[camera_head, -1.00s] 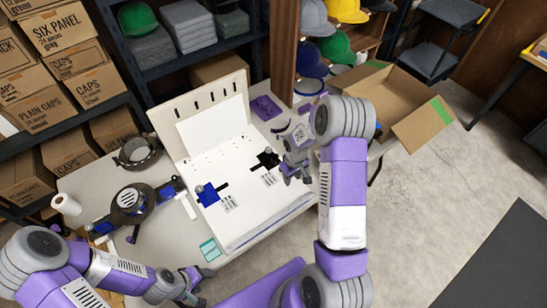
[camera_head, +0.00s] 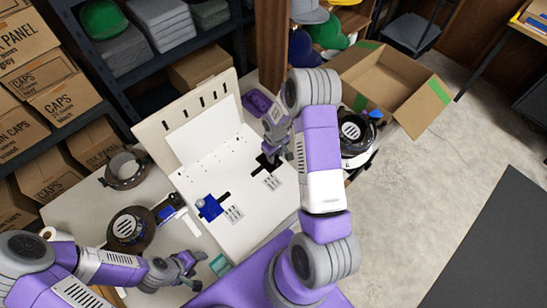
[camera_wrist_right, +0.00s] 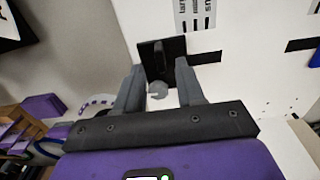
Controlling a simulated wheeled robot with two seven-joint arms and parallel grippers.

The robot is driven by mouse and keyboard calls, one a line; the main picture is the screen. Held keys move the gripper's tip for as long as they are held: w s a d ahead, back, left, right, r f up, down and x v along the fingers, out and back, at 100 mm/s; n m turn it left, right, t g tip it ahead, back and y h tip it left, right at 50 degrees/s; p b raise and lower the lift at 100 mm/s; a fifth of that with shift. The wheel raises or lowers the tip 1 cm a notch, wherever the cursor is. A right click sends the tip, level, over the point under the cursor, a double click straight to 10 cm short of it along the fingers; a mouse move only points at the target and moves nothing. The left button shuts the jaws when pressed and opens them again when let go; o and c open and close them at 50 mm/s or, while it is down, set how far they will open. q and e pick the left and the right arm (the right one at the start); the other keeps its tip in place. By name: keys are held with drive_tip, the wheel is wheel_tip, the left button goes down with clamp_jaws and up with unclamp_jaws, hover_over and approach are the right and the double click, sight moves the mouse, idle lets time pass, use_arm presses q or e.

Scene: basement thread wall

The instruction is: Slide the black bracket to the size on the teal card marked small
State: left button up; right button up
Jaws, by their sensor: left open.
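The black bracket (camera_head: 265,164) sits on the white board (camera_head: 215,168), on a dark slot beside a printed size label (camera_head: 272,183). In the right wrist view the bracket (camera_wrist_right: 152,64) shows a raised fin and a round grey knob. My right gripper (camera_wrist_right: 158,78) is open, its fingers on either side of the bracket's knob; contact cannot be told. It also shows over the bracket in the head view (camera_head: 272,152). The teal card (camera_head: 219,265) lies at the board's near left corner, partly hidden by my left gripper (camera_head: 198,268), which is open and empty. Its writing is unreadable.
A blue bracket (camera_head: 209,207) sits on another slot with its own label (camera_head: 233,214). Round dark cap frames (camera_head: 130,229) lie left of the board. An open carton (camera_head: 392,85) stands at the right.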

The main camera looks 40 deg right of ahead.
drive_tip(key=shift+w+f, duration=0.1)
drive_tip(key=shift+f, duration=1.85)
clamp_jaws()
